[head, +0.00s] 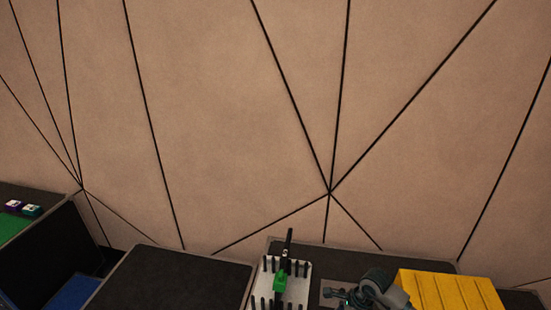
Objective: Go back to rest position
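Neither of my grippers shows in the head view, and no arm of mine can be made out for certain. The task names no object of its own. At the bottom, a pale rack (296,268) with several black pegs stands on a dark surface. A green piece (280,283) with a black upright part sits among the pegs. To its right is a dark grey rounded object (375,284), cut off by the bottom edge; I cannot tell what it is.
A yellow ridged box (448,291) stands at the lower right. A dark table top (175,278) is left of the rack. At far left, a purple block (13,206) and a teal block (32,211) lie near a green surface (12,226). A beige wall (210,110) with black lines fills the background.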

